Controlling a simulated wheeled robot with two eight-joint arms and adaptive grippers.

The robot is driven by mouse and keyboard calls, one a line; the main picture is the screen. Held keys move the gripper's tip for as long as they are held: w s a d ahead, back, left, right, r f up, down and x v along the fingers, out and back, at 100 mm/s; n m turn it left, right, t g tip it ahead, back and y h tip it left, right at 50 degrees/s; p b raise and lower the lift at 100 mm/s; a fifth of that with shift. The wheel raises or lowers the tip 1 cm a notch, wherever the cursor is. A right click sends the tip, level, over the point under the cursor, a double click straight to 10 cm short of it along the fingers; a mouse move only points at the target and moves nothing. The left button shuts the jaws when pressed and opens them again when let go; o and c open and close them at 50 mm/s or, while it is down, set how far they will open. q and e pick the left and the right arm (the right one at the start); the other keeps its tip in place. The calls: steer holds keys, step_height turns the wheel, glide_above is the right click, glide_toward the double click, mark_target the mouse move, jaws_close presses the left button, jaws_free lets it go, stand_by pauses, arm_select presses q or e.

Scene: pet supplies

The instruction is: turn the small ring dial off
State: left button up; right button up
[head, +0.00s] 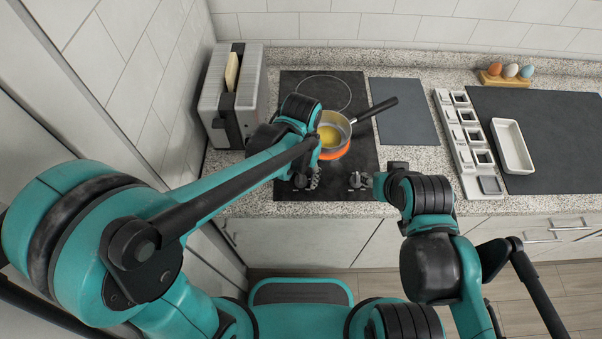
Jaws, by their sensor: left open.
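The cooktop (290,88) is a black plate with a large outlined ring at the back and a smaller ring (333,154) glowing orange at the front. A dark dial (359,180) shows at the cooktop's front edge. Another dark, partly grey shape (315,178) lies left of it, overlapped by my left gripper, and I cannot tell clearly whether it is a second dial. My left gripper (301,181) is open, pointing down over the cooktop's front, left of the clear dial. My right gripper (385,177) is right of that dial; its fingers are not clear.
A saucepan (345,127) with yellow contents stands on the glowing ring, its handle pointing back right. A toaster (212,96) with bread stands left. A grey board (404,112), white tray (512,146), compartmented strip (443,104) and egg holder (507,81) are right.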

mark_target(301, 177)
arm_select(q)
step_height(301, 177, up, 12)
stand_by(0.5)
stand_by(0.3)
